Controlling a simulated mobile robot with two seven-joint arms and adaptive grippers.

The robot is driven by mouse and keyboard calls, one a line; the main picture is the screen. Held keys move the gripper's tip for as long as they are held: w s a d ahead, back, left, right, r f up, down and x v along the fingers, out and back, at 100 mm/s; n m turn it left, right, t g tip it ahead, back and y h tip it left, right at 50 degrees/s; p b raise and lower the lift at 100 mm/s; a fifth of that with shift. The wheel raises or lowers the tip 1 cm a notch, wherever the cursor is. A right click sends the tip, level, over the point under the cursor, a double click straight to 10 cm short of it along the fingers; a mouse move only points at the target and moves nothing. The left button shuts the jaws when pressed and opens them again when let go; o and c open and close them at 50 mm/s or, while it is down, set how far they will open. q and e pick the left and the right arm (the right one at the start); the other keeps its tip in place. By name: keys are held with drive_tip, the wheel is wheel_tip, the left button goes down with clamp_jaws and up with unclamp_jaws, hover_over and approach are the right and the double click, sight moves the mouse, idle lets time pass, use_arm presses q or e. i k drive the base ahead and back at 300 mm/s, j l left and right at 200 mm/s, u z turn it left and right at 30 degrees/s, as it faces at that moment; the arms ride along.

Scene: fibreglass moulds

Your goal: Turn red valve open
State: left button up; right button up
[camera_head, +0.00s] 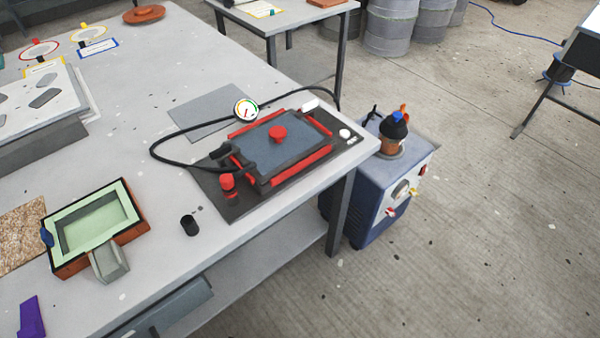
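A mould (255,157) with a dark blue-grey top and red edges lies on a dark base plate (245,205) near the table's right edge. A red upright valve-like part (228,182) stands at the plate's front left corner. I cannot tell for sure which red part is the valve, or whether it is open. A round gauge (246,110) stands behind the mould. A black hose (180,165) loops around the left and back. Neither of my grippers is in view.
A blue machine (372,195) with small red and yellow handles stands on the floor right of the table. A green-lined tray mould (100,222) and a black cup (189,225) stand to the left.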

sight(389, 211)
drive_tip(key=z, duration=1.05)
drive_tip(key=i+l+u, duration=0.1)
drive_tip(key=u, duration=0.3)
drive_tip(key=l+u, duration=0.1)
drive_tip(key=u, duration=0.3)
drive_tip(key=i+l+u, duration=0.1)
drive_tip(key=u, duration=0.35)
drive_tip(key=i+l+u, duration=0.1)
drive_tip(key=l+u, duration=0.2)
drive_tip(key=l, duration=0.55)
drive_tip(key=l+u, duration=0.35)
drive_tip(key=l, duration=0.5)
drive_tip(key=k+l+u, duration=0.1)
drive_tip(key=l+u, duration=0.2)
drive_tip(key=l, duration=0.5)
